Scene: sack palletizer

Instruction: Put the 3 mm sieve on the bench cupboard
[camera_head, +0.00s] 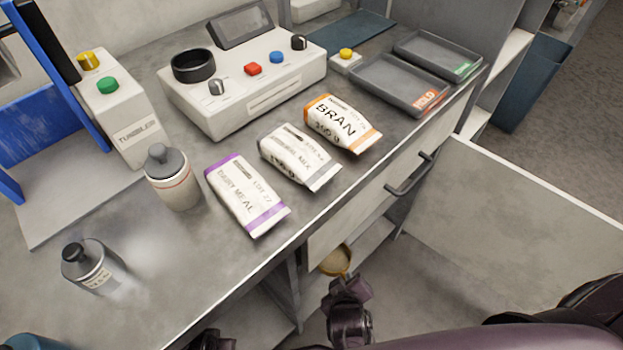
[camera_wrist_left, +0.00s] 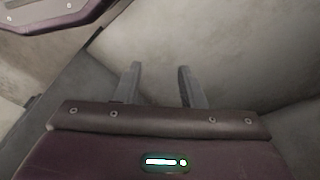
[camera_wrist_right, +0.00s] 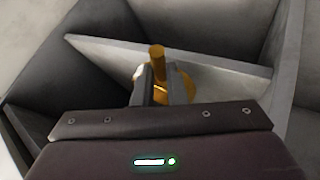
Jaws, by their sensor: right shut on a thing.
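A round sieve with an orange-yellow rim (camera_head: 337,260) is low at the front of the open bench cupboard (camera_head: 371,245), below the bench top. Its mesh size cannot be read. My right gripper (camera_head: 345,287) is shut on it. In the right wrist view the fingers (camera_wrist_right: 151,85) grip the sieve's orange handle (camera_wrist_right: 157,53), with part of the round frame (camera_wrist_right: 184,86) behind them. A pale shelf board (camera_wrist_right: 215,69) lies just beyond; I cannot tell whether the sieve touches it. My left gripper (camera_wrist_left: 160,82) is open and empty, facing a plain grey surface.
A large open door panel (camera_head: 530,195) stands right of the cupboard. A drawer with a dark handle (camera_head: 410,175) is above the shelf. The bench top holds three sacks, including the bran sack (camera_head: 343,123), a control box (camera_head: 240,85), bottles and two trays (camera_head: 400,85).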

